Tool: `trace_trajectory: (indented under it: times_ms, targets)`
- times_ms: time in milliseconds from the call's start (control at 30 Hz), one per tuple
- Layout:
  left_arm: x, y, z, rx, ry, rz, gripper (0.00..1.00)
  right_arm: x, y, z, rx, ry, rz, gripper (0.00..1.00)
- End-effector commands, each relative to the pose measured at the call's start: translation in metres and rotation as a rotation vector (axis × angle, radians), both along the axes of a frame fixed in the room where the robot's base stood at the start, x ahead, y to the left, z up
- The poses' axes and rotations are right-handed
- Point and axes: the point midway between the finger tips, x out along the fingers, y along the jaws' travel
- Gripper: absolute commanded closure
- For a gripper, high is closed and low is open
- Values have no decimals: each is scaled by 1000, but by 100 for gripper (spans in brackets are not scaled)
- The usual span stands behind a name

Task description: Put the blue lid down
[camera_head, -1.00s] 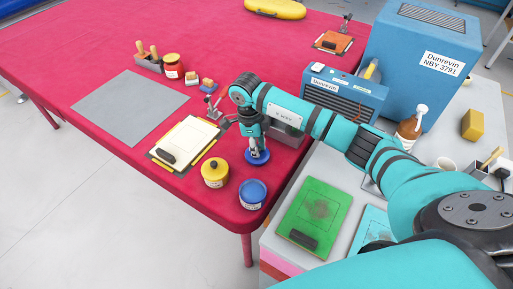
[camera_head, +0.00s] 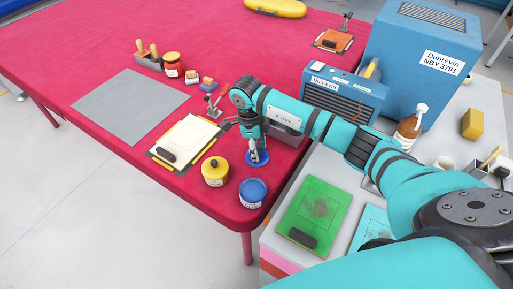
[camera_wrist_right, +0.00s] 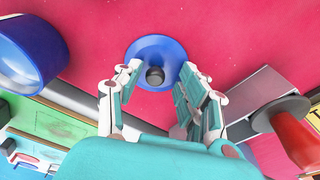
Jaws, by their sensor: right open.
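The blue lid (camera_head: 257,158), a round disc with a dark knob, lies on the red table near its front right corner. It also shows in the right wrist view (camera_wrist_right: 155,50). My right gripper (camera_head: 254,156) is just above the lid. In the right wrist view its fingers (camera_wrist_right: 152,92) are spread apart on either side of the knob, with nothing held between them. The open blue pot (camera_head: 253,193) stands in front of the lid, apart from it. My left gripper is not in view.
A yellow pot with lid (camera_head: 214,172) stands left of the blue pot. A clipboard (camera_head: 187,138) lies farther left. A grey metal box (camera_head: 284,135) is close right of my gripper. A grey mat (camera_head: 125,105) lies bare on the left.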

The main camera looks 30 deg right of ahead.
Motion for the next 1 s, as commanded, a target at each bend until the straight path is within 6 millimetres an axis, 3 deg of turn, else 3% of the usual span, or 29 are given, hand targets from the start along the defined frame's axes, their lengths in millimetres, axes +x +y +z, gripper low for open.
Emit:
trace_trajectory:
  times_ms: [500,700,1000]
  targets:
    - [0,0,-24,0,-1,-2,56,8,9,98,0,-7,2,60]
    - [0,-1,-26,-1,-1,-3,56,9,11,116,0,-4,0,60]
    - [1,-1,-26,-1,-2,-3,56,9,12,119,1,-2,0,60]
